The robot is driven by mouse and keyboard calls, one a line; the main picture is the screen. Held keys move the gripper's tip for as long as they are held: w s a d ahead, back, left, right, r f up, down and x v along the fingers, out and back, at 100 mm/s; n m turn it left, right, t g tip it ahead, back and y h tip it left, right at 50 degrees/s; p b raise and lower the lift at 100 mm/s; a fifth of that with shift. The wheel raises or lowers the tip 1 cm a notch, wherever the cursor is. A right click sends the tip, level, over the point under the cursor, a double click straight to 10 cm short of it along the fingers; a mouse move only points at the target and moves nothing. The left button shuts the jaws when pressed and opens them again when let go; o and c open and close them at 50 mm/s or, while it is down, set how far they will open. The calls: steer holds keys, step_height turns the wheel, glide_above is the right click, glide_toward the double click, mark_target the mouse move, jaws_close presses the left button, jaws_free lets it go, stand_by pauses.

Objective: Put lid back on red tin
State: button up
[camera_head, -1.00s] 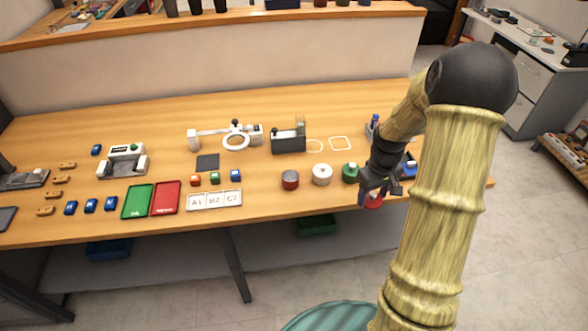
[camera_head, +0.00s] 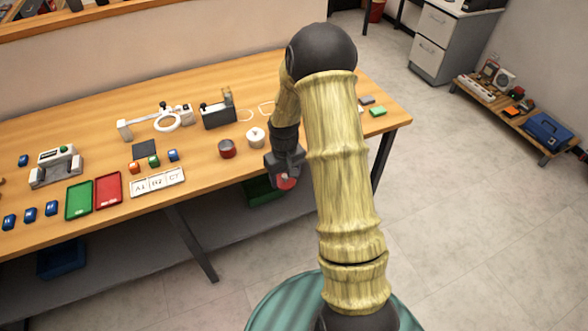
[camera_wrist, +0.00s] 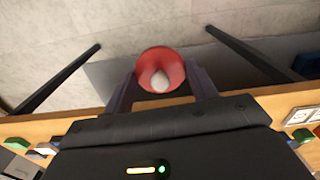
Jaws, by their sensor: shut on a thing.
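The red tin (camera_head: 227,149) stands on the table near its front edge, with a dark top and no lid on it. My gripper (camera_head: 285,176) is to the right of it and nearer the front, past the white tin. It is shut on the red lid (camera_head: 287,183). In the wrist view the round red lid (camera_wrist: 161,68) with its pale knob sits between the fingers, with floor behind it, so it appears held in the air off the table's front edge. The lid is partly covered by the gripper in the head view.
A white tin (camera_head: 256,137) with a knob stands between the red tin and my gripper. A black and grey dispenser (camera_head: 219,114) is behind the tins. Red tray (camera_head: 108,190) and green tray (camera_head: 79,200) lie to the left. My arm hides part of the table's right side.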

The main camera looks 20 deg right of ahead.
steer(key=w+a+f+m, duration=0.1)
steer(key=a+f, duration=0.3)
steer(key=a, duration=0.1)
steer(key=shift+a+f, duration=0.25)
steer(key=shift+w+a, duration=0.1)
steer(key=shift+w, duration=0.05)
